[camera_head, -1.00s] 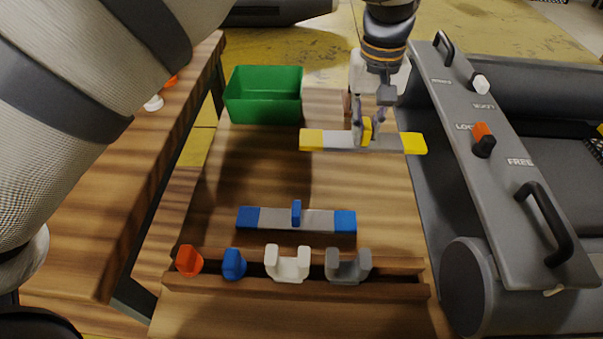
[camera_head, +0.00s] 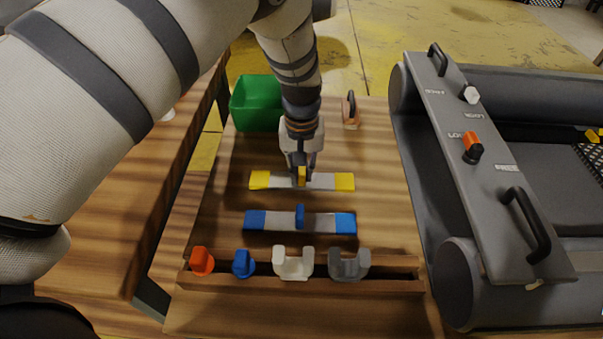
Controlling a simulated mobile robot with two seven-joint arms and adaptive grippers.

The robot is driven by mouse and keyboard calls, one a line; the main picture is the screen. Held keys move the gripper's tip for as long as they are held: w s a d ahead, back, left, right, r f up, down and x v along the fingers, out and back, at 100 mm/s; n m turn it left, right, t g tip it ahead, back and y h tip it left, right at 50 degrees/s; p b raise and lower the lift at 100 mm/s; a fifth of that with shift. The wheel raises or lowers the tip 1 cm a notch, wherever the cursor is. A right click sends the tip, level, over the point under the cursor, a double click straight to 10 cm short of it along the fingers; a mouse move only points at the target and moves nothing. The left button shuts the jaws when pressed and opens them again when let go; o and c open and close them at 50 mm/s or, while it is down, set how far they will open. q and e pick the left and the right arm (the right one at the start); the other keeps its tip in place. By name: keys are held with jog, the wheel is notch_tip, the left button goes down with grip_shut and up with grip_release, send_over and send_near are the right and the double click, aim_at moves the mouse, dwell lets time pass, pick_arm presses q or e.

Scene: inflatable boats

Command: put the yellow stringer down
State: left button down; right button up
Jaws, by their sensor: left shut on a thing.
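The yellow stringer (camera_head: 333,181) is a grey bar with yellow ends and a yellow upright handle at its middle. It lies level over the wooden table, just behind the blue stringer (camera_head: 328,222) and roughly parallel to it. I cannot tell whether it touches the table. My left gripper (camera_head: 301,178) points down and is shut on the yellow handle. The blue stringer has a blue handle and rests on the table. My right gripper is not in view.
A green bin (camera_head: 257,104) stands at the back left. A wooden rack (camera_head: 310,284) at the front holds orange, blue, white and grey pieces. A wooden block with a dark handle (camera_head: 350,112) is behind. The grey boat (camera_head: 478,170) borders the right.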

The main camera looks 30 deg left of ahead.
aim_at(302, 170)
pick_arm(q)
jog(key=shift+s+f, duration=0.1)
jog(key=shift+f, duration=0.75)
jog(key=shift+r, duration=0.1)
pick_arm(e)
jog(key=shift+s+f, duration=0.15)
pick_arm(q)
jog(key=c, duration=1.6)
grip_release()
jog(key=shift+o, duration=0.2)
